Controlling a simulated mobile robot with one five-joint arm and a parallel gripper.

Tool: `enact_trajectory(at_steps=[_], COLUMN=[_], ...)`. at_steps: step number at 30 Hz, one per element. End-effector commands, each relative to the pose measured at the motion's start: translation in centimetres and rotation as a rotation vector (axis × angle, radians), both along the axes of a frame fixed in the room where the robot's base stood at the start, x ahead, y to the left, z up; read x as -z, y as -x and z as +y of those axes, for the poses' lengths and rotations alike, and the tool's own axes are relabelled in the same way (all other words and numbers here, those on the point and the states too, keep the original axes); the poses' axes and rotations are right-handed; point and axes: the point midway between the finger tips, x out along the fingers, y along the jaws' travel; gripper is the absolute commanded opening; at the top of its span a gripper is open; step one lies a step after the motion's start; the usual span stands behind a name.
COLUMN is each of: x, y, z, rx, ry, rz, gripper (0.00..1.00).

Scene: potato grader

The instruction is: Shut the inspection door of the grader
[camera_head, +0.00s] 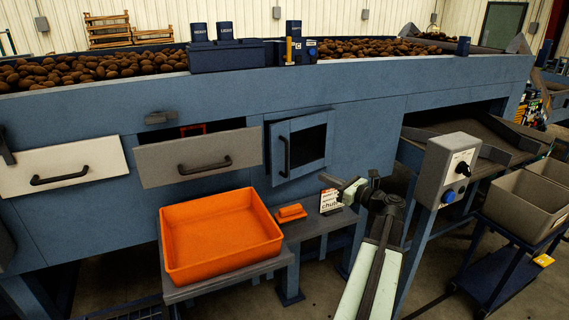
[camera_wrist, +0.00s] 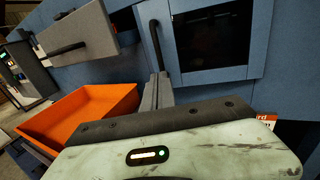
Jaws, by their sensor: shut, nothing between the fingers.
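The inspection door (camera_head: 311,174) is a blue framed panel with a dark window and a black upright handle (camera_head: 284,157) at its left side. It looks slightly ajar: its left edge stands out from the grader's front, with dark gaps along the top. In the wrist view the door (camera_wrist: 205,76) fills the upper middle and its handle (camera_wrist: 155,45) is left of the window. My gripper (camera_head: 329,180) is shut and empty, below and right of the door in the head view. In the wrist view its fingers (camera_wrist: 158,76) point toward the door's lower left, below the handle; contact cannot be told.
A grey drawer (camera_head: 198,158) sticks out left of the door, and a white drawer (camera_head: 63,166) is further left. An orange tray (camera_head: 222,262) stands below on a grey stand. An orange brush (camera_head: 291,213) and a small sign (camera_head: 330,201) lie near my arm. A control box (camera_head: 451,168) stands right.

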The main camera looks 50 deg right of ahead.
Motion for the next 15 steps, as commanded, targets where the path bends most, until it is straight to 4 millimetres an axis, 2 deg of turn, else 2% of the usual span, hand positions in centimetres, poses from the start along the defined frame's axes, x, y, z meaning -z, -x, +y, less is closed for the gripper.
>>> enact_trajectory(at_steps=[5, 15], x=[0.0, 0.0], y=[-1.7, -9.2], z=[0.2, 0.4], rx=[-0.009, -0.014], ry=[0.000, 0.000], rz=[0.000, 0.000], gripper=[0.00, 0.00])
